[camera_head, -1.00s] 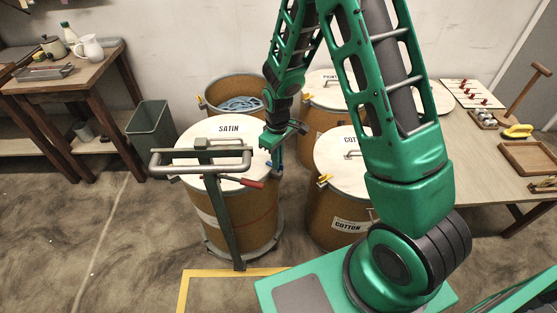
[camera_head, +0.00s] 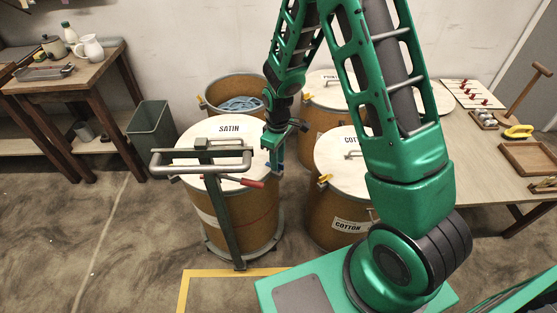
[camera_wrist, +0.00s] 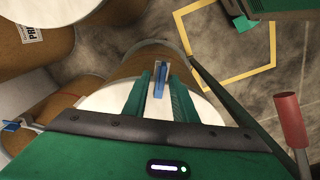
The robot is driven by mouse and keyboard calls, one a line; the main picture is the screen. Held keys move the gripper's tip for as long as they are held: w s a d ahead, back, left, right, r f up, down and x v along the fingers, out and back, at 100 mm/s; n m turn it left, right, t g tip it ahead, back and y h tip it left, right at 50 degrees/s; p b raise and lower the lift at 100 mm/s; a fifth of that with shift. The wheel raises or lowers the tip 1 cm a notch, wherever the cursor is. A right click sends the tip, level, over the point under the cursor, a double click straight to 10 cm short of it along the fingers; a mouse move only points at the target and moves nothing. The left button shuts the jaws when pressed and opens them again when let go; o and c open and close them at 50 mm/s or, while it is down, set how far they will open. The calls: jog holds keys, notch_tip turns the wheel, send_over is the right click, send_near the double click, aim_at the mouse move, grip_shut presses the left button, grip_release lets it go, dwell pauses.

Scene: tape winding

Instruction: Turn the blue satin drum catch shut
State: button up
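The satin drum (camera_head: 205,222) is a brown drum with a pale lid (camera_head: 222,127) marked SATIN. My gripper (camera_head: 277,163) is pointed down at the right edge of this lid. In the wrist view the blue catch (camera_wrist: 159,80) stands upright between the two green fingers of my gripper (camera_wrist: 162,82). The fingers look apart, with a narrow gap around the catch; I cannot tell whether either touches it. In the head view my gripper largely hides the catch.
A grey cart handle (camera_head: 200,160) with a red lever (camera_head: 252,183) stands before the satin drum; the red lever also shows in the wrist view (camera_wrist: 290,121). An open drum (camera_head: 212,109) stands behind.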

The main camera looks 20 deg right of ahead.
jog(key=shift+s, duration=0.1)
notch_tip(320, 180, up, 11)
jog(key=shift+f, duration=0.15)
dwell(0.4)
jog(key=shift+d, duration=0.1)
dwell(0.3)
jog(key=s+d+r+m, duration=0.7)
jog(key=s+d+r, duration=0.5)
jog(key=s+d, duration=0.1)
jog(key=s+d+r+m, duration=0.2)
jog(key=s+m, duration=0.1)
jog(key=s, duration=0.6)
jog(key=s+d+r+m, duration=0.2)
jog(key=s+m, duration=0.2)
jog(key=s, duration=0.4)
jog(key=shift+s+d+r+m, duration=0.15)
jog(key=shift+s+d+m, duration=0.15)
jog(key=shift+s+d, duration=0.1)
